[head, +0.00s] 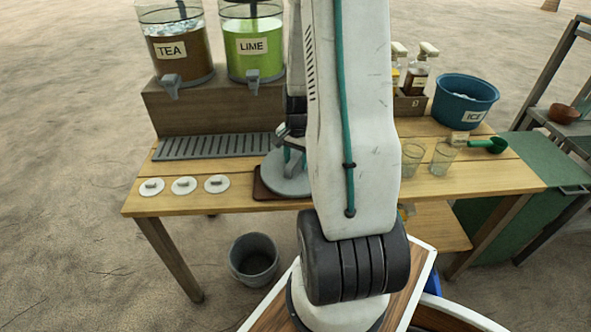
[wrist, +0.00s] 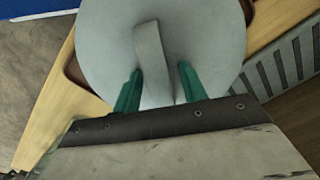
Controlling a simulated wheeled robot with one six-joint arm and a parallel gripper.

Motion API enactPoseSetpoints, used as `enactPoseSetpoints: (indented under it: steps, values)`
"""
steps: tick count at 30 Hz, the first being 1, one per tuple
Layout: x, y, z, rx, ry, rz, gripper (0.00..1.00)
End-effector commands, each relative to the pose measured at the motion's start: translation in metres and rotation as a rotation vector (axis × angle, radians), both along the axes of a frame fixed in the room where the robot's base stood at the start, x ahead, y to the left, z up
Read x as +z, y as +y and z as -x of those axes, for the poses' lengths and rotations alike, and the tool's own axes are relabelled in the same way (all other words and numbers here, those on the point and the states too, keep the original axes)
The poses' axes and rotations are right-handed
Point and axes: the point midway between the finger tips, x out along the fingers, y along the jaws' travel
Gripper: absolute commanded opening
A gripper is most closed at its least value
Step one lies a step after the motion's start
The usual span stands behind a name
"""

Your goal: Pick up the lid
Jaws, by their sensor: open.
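A large round grey lid (head: 284,184) lies on a brown board (head: 262,191) at the table's front edge, partly hidden behind my arm in the head view. In the wrist view the lid (wrist: 215,40) fills the upper middle, with a raised strap handle (wrist: 148,50) across it. My gripper (head: 291,154) is over the lid, pointing down. Its two green fingertips (wrist: 158,76) are apart, one on each side of the handle in the wrist view. I see a gap on the right side; whether the left finger touches the handle I cannot tell.
Three small white discs with grey tabs (head: 184,186) lie left on the table. A slotted grey drip tray (head: 215,146) is behind, below the TEA (head: 180,45) and LIME (head: 253,48) dispensers. Glasses (head: 443,158), a green scoop (head: 489,146) and a blue ICE tub (head: 465,98) stand right.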

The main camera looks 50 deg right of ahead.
Motion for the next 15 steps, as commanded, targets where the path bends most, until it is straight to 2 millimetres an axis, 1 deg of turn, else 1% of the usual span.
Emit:
enactPoseSetpoints:
  steps: [11,12,14,15]
  values:
    - [-0.0017,0.0,0.0001,0.0,0.0,0.0,0.42]
    - [-0.0017,0.0,0.0001,0.0,0.0,0.0,0.31]
    - [-0.0017,0.0001,0.0002,0.0,0.0,0.0,0.14]
    - [-0.0017,0.0001,0.0002,0.0,0.0,-0.001,0.03]
